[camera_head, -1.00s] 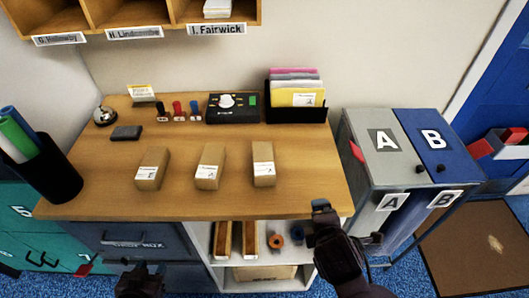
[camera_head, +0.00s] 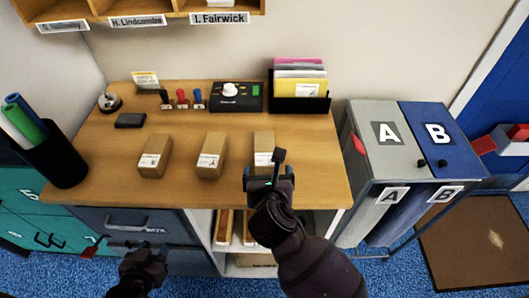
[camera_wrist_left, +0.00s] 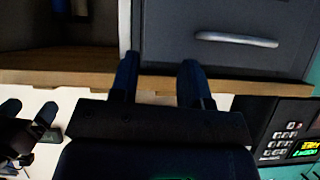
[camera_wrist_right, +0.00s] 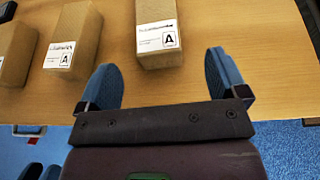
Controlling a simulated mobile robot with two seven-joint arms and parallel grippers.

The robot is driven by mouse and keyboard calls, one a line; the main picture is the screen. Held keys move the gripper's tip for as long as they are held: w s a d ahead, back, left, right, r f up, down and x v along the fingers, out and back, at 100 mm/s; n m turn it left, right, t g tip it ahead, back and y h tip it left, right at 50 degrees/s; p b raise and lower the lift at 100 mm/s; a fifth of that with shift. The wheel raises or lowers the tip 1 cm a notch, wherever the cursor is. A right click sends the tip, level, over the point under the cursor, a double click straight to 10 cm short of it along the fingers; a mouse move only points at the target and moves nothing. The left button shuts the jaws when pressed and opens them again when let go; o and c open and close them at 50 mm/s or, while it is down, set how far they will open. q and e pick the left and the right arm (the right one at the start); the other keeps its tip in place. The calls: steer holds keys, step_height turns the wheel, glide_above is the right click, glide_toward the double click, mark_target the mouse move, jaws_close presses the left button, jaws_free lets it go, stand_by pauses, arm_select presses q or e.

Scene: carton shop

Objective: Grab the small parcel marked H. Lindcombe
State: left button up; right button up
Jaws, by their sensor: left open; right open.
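Three small brown parcels stand in a row on the wooden counter: left (camera_head: 154,155), middle (camera_head: 210,157), right (camera_head: 264,142). Each has a white label; the names are too small to read. In the right wrist view, the right parcel (camera_wrist_right: 156,12) and middle parcel (camera_wrist_right: 74,30) labels show a boxed A. My right gripper (camera_head: 269,180) is open and empty at the counter's front edge, just in front of the right parcel, partly covering it. In its wrist view the parcel lies beyond the fingertips (camera_wrist_right: 160,70). My left gripper (camera_head: 145,258) is open, low before the grey drawers.
A pigeonhole labelled H. Lindcombe (camera_head: 138,21) is on the wall shelf. A bell (camera_head: 109,102), stamps, a black device (camera_head: 236,97) and a file holder (camera_head: 299,104) line the counter's back. A pen cup (camera_head: 52,160) stands left; bins A and B stand right.

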mark_target(265, 161)
steer(key=shift+a+f+b+x, duration=0.1)
steer(key=shift+b+x, duration=0.1)
steer(key=shift+x, duration=2.05)
steer(key=shift+a+f+b+x, duration=0.15)
steer(key=shift+b+x, duration=0.05)
steer(key=shift+x, duration=2)
steer(key=shift+s, duration=0.1)
steer(key=c, duration=1.1)
